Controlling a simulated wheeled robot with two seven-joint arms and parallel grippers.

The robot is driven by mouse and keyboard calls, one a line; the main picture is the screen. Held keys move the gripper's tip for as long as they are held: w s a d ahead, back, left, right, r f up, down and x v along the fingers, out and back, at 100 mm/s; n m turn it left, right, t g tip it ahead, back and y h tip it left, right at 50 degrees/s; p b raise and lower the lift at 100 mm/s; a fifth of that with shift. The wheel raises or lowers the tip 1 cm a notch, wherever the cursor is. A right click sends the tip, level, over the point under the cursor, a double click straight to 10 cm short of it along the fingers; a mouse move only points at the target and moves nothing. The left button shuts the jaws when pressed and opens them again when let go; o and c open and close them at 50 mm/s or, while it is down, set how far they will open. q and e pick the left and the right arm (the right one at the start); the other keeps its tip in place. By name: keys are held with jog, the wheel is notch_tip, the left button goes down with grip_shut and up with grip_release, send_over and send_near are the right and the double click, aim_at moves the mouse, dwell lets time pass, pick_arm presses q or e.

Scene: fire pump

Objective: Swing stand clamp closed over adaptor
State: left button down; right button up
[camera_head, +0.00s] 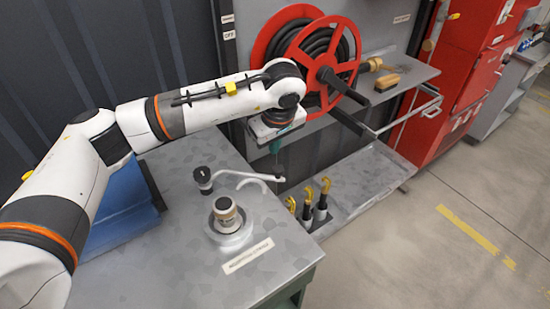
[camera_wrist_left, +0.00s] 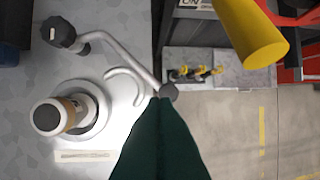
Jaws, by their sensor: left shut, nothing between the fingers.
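The adaptor (camera_head: 226,212) stands upright on a round metal base on the grey bench; it also shows in the left wrist view (camera_wrist_left: 55,117). The stand clamp (camera_head: 232,173) is a pale bent arm with a black pivot knob behind the adaptor and a curved hook. It points right toward the bench edge, beside the adaptor and not over it. In the left wrist view the clamp arm (camera_wrist_left: 115,51) ends in a dark knob (camera_wrist_left: 169,91). My left gripper (camera_head: 277,172) has dark green fingers, shut and empty, with tips at that end knob; contact is unclear.
A red hose reel (camera_head: 290,45) and a shelf with a brush (camera_head: 385,80) are behind my arm. A label (camera_head: 247,256) lies in front of the adaptor. Open floor lies right.

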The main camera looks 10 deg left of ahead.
pick_arm(q)
jog(key=m, duration=0.1)
jog(key=w+m, duration=0.2)
jog(key=shift+d+r+t, duration=0.25)
jog(key=shift+d+t, duration=0.05)
jog(key=shift+d, duration=0.05)
jog(key=p+x, duration=0.2)
jog(key=x, duration=0.8)
jog(key=shift+a+p, duration=0.2)
jog(key=shift+p, duration=0.2)
jog(key=shift+s, duration=0.15)
